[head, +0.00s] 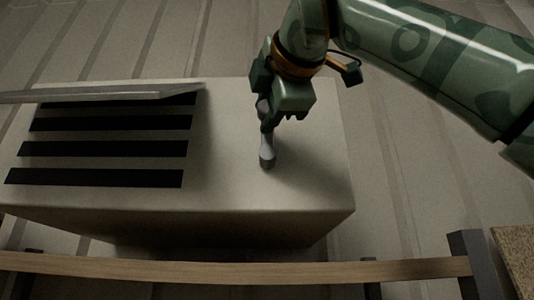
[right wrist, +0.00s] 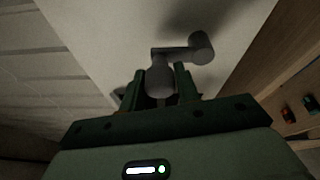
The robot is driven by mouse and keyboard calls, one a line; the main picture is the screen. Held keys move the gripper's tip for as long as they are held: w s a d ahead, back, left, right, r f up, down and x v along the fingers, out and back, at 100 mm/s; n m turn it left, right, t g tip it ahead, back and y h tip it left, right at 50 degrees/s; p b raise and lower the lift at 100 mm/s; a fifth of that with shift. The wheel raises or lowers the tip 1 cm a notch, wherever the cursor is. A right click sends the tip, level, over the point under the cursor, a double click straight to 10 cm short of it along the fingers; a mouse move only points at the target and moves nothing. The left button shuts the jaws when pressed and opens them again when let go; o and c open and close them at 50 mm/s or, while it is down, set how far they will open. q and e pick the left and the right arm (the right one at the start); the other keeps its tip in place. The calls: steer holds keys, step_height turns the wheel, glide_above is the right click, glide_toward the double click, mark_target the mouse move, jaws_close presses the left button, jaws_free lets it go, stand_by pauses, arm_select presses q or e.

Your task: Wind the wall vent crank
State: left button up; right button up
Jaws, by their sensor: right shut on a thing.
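The wall vent (head: 240,190) is a pale box with dark horizontal slots and a slat tilted out at its top. Its grey crank (head: 267,152) sits on the face right of the slots. In the right wrist view the crank (right wrist: 180,53) shows an arm leading to a round hub at the upper right. My right gripper (head: 268,125) reaches down from above. In the right wrist view its two fingers (right wrist: 162,82) are on either side of the crank's knob, shut on it. The knob's underside is hidden by the gripper. My left gripper is not in view.
A wooden rail (head: 230,268) runs across below the vent, with a dark post (head: 470,262) at its right end. Ribbed wall panels surround the box. A wooden surface with small coloured items (right wrist: 290,112) shows at the right of the wrist view.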

steer(key=o, duration=0.9)
steer(key=shift+d, duration=0.1)
steer(key=shift+s, duration=0.1)
steer(key=shift+s+b, duration=0.8)
steer(key=shift+s, duration=1.6)
steer(key=shift+s, duration=0.3)
steer(key=b+v, duration=0.2)
steer(key=v, duration=1.3)
steer(key=shift+s, duration=0.4)
